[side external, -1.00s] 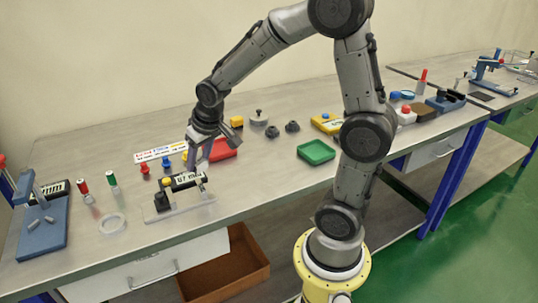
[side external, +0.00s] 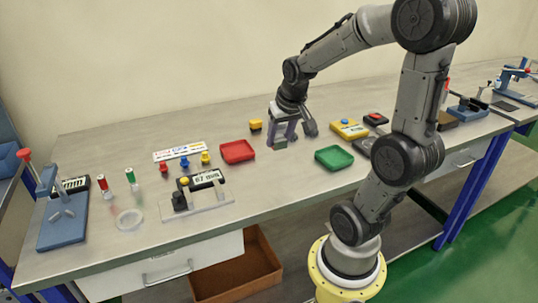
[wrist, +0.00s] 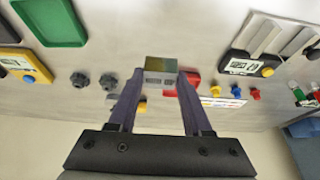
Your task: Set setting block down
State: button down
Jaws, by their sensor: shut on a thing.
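The setting block (wrist: 160,68), a small grey-green block with dark markings on its side, sits between my fingertips in the wrist view. My gripper (wrist: 160,80) is shut on it, one finger on each side. In the side external view my gripper (side external: 280,137) points down between the red tray and the green tray, with the block (side external: 280,143) at its fingertips. I cannot tell whether the block's underside touches the table.
A red tray (side external: 238,152) is left of my gripper and a green tray (side external: 334,158) right. Two dark knobs (wrist: 79,79) (wrist: 108,81) stand near the block. Bare bench (side external: 275,185) lies in front.

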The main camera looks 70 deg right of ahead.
send_over(263, 162)
jog(key=s+a, duration=0.1)
jog(key=f, duration=0.6)
jog(key=shift+s+f, duration=0.2)
jog(key=shift+f, duration=0.2)
jog(key=shift+w+d+f, duration=0.1)
jog(key=shift+w+f, duration=0.05)
jog(key=shift+f, duration=1.6)
jog(key=shift+f, duration=0.2)
jog(key=shift+c, duration=1.7)
grip_release()
jog(key=shift+r, duration=0.1)
